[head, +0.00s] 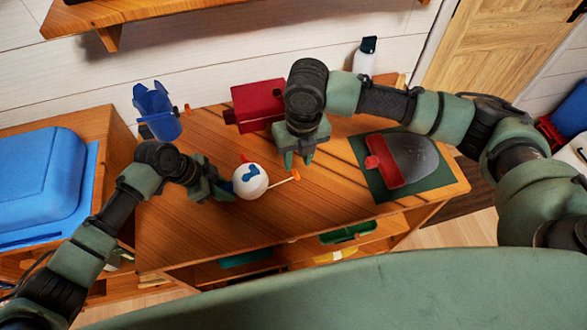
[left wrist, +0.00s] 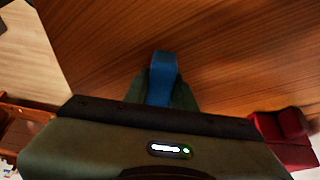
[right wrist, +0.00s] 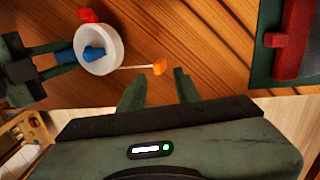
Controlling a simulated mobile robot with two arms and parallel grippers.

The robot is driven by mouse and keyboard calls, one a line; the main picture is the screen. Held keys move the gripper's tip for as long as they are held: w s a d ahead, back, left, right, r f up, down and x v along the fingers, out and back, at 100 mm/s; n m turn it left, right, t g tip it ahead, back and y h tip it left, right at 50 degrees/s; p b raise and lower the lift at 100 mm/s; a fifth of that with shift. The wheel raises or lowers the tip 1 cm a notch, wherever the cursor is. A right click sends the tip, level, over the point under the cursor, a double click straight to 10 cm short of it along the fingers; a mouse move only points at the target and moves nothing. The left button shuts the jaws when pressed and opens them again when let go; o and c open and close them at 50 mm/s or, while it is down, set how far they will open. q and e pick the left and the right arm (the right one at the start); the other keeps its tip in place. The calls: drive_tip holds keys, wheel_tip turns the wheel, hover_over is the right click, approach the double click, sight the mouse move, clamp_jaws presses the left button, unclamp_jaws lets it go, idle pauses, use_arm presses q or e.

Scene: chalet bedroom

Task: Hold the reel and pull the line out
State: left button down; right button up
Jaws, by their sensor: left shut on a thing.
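The reel (head: 250,186) is a white round body with a blue handle (right wrist: 94,53) and a small red part (right wrist: 87,15). My left gripper (head: 228,189) is shut on the blue handle, which also shows between its fingers in the left wrist view (left wrist: 162,78). A thin pale line (right wrist: 135,68) runs out from the reel to an orange tab (right wrist: 160,67). My right gripper (right wrist: 158,88) is open and empty; in the right wrist view the tab appears just beyond its fingertips, between them. In the head view the right gripper (head: 297,158) is just above the tab.
On the wooden table (head: 330,190) stand a blue container (head: 158,112) and a red box (head: 257,105) at the back. A dark green mat (head: 424,186) with a red-handled scraper-like tool (head: 382,165) lies right. A white bottle (head: 364,65) stands behind. The front middle is clear.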

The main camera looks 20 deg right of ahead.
sight(296, 171)
drive_tip(key=shift+w+a+f, duration=0.1)
drive_tip(key=shift+a+f, duration=0.05)
drive_tip(key=shift+f, duration=2.7)
clamp_jaws()
